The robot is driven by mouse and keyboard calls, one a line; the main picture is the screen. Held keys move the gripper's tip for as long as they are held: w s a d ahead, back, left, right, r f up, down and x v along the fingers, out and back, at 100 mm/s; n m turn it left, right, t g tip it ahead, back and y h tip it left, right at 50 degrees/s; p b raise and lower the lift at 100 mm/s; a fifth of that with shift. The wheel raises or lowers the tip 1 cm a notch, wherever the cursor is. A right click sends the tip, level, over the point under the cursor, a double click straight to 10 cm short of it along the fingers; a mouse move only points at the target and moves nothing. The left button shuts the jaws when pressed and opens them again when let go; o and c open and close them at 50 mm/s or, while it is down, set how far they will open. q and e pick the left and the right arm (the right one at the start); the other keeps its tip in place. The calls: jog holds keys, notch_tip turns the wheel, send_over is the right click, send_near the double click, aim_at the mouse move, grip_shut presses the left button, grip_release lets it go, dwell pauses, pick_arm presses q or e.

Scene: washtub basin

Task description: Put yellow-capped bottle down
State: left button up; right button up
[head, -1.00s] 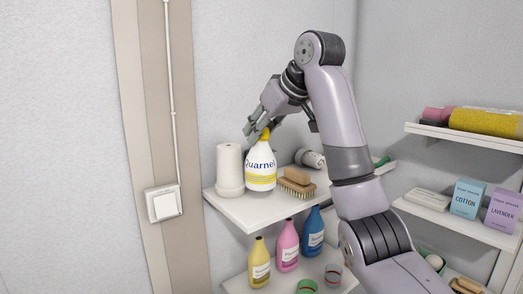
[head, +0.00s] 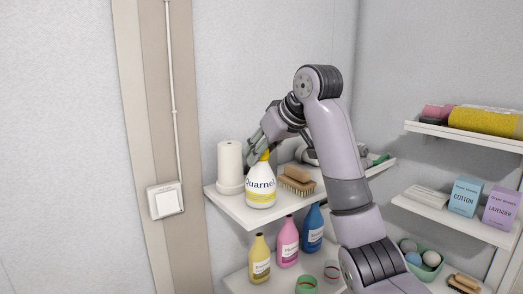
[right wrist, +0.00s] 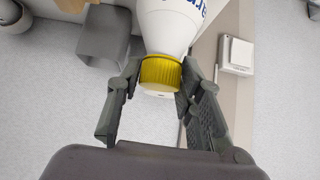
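The yellow-capped bottle (head: 260,188) is white with a "Quarnet" label and yellow stripes. It is upright at the upper shelf (head: 238,209), between the white roll and the brush; I cannot tell whether its base touches the shelf. My right gripper (head: 260,154) reaches down to its cap from above. In the right wrist view, the fingers (right wrist: 160,84) are closed in on both sides of the yellow cap (right wrist: 161,72), and the bottle body (right wrist: 170,24) extends away from them. My left gripper is in neither view.
A white roll (head: 230,165) stands left of the bottle and a scrubbing brush (head: 297,180) lies right of it. Yellow (head: 260,259), pink (head: 287,243) and blue (head: 313,230) bottles stand on the shelf below. A wall switch (head: 165,201) is at left.

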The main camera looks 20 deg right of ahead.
jog(key=shift+o, duration=1.4)
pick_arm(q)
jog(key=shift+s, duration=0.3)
pick_arm(e)
jog(key=shift+o, duration=0.2)
jog(key=shift+d, duration=0.1)
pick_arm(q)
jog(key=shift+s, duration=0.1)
pick_arm(e)
jog(key=shift+r, duration=0.1)
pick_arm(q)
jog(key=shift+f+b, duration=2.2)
pick_arm(e)
jog(key=v, duration=1.2)
